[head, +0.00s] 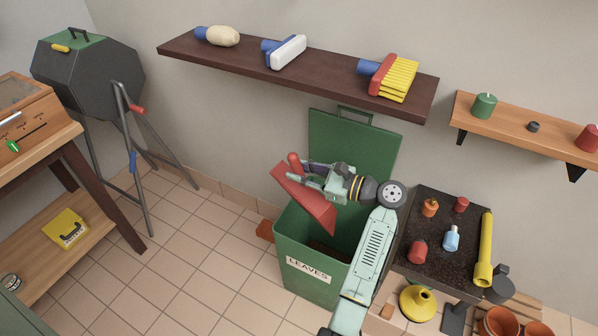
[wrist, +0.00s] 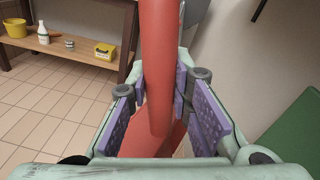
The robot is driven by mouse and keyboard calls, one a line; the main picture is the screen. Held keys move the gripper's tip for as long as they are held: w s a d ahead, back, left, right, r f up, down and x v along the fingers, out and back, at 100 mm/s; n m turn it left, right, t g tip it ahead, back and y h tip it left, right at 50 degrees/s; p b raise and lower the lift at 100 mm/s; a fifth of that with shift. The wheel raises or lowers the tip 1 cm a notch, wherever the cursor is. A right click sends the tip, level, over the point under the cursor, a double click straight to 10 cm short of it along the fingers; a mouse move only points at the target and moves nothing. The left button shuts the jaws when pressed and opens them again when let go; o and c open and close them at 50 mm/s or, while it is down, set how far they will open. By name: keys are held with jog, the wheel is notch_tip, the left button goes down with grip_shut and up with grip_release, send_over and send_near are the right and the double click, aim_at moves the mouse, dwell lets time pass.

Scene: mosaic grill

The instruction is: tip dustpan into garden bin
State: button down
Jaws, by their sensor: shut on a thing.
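The red dustpan (head: 307,203) is tilted steeply over the open top of the garden bin, its pan sloping down to the right. My gripper (head: 315,180) is shut on the dustpan's handle; in the wrist view the red handle (wrist: 158,75) runs between the purple finger pads. The green garden bin (head: 311,277) carries a LEAVES label and stands on the tiled floor. Its lid (head: 352,146) is raised against the wall. Part of the bin's opening is hidden by the dustpan and my arm. I cannot tell whether anything lies in the pan.
A dark shelf (head: 290,78) with brushes hangs above the bin. To the right, a dark worktop (head: 428,225) holds small bottles and a yellow tube (head: 485,250). A brown block (head: 265,230) lies left of the bin. The tiled floor farther left is clear.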

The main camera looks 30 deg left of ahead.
dwell(0.3)
jog(key=shift+r, duration=2.55)
